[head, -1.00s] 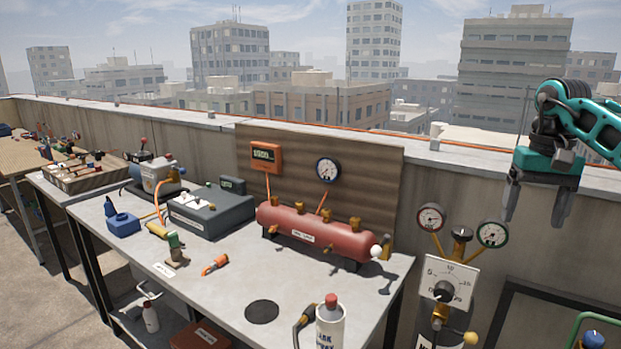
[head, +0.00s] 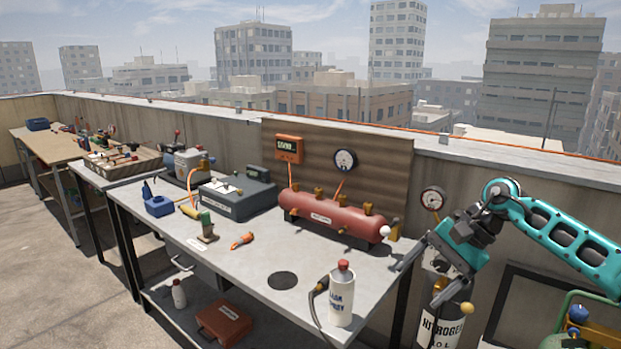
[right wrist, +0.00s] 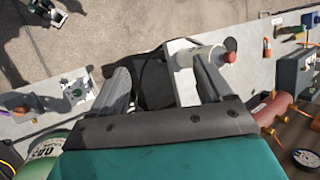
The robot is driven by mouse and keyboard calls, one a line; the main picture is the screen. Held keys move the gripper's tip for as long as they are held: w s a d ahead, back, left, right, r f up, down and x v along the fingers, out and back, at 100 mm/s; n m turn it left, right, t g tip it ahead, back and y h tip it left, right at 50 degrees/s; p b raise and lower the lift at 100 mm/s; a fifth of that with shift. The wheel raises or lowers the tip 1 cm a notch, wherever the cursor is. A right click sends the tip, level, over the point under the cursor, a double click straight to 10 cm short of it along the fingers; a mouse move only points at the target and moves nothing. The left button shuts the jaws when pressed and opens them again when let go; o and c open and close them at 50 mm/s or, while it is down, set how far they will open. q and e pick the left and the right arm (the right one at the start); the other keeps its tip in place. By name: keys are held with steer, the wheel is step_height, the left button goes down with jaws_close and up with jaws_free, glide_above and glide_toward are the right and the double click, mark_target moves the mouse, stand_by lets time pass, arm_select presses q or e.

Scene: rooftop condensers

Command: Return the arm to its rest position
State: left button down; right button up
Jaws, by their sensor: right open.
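My right arm (head: 568,238), teal with black joints, comes in from the right edge in the head view. Its gripper (head: 418,284) hangs just past the right end of the bench, in front of the nitrogen cylinder's regulator, fingers pointing down and left. The jaws are open and nothing is between them. In the right wrist view the two grey fingers (right wrist: 164,82) are spread, with the ground and bench edge below them.
A white spray bottle (head: 341,294) with a red cap stands at the bench's near right corner, left of the gripper. A red tank (head: 333,217) lies behind it. The nitrogen cylinder (head: 440,326) stands by the bench, partly hidden by the gripper. A bare bench area (head: 250,265) is clear.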

steer(key=s+a+f+m+t+y, duration=0.25)
steer(key=a+m+y, duration=0.25)
steer(key=a+m, duration=0.45)
steer(key=s+a+f+m+t+y, duration=0.1)
steer(key=s+a+m+t+y, duration=0.4)
steer(key=a+m, duration=0.5)
steer(key=s+d+f+n+t+h, duration=0.1)
steer(key=s+d+f+n+h, duration=0.6)
steer(key=f+n, duration=0.4)
steer(key=s+d+f+n+t+h, duration=0.1)
steer(key=s+d+f+n+h, duration=0.6)
steer(key=n, duration=1.2)
steer(key=s+f+h, duration=0.1)
steer(key=s+f, duration=0.2)
steer(key=f, duration=0.1)
steer(key=shift+d+t, duration=0.15)
steer(key=shift+t, duration=0.2)
steer(key=shift+c, duration=0.4)
